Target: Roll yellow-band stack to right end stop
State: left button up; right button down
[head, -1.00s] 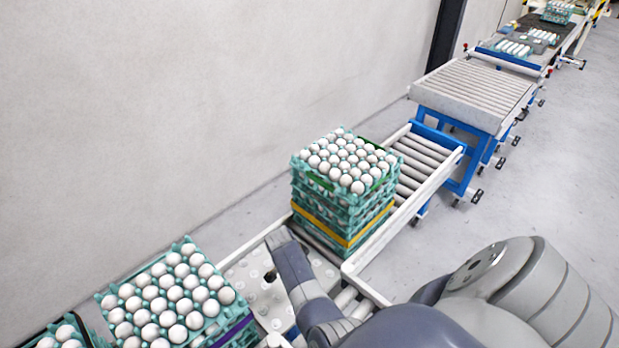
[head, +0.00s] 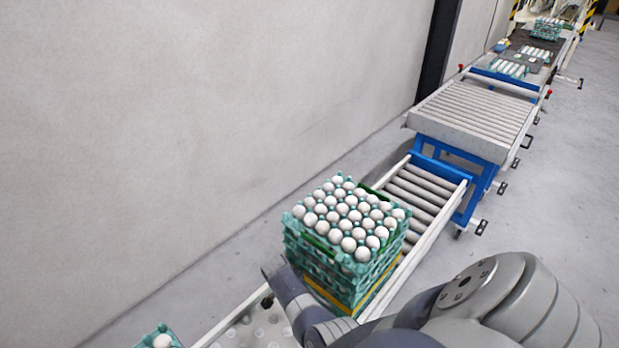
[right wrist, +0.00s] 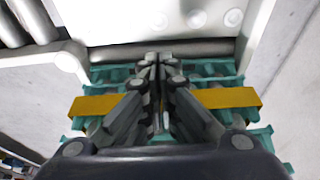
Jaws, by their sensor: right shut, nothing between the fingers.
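The yellow-band stack (head: 345,235) of teal trays with white eggs on top stands upright on the roller conveyor (head: 418,195) in the head view. Its yellow band (head: 322,297) shows low on the near side and also crosses the right wrist view (right wrist: 229,97). My right gripper (right wrist: 158,60) is shut and empty, close against the banded face; exact contact cannot be told. In the head view its end (head: 274,268) is at the stack's left side, partly hidden. The blue end piece (head: 440,171) closes the conveyor's far right end, with bare rollers before it. My left gripper is not in view.
Another egg tray (head: 160,339) is cut off at bottom left. A studded white plate (head: 255,330) lies left of the stack. A higher roller table (head: 470,115) stands beyond the conveyor's end. A plain wall (head: 180,130) runs behind.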

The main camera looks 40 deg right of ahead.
pick_arm(q)
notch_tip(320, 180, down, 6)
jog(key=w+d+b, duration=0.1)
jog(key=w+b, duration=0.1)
jog(key=b, duration=0.3)
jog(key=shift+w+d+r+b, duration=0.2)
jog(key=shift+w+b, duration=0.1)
jog(key=shift+b, duration=0.05)
pick_arm(e)
jog(key=d+f, duration=0.5)
jog(key=shift+w+d, duration=0.15)
jog(key=shift+w, duration=0.15)
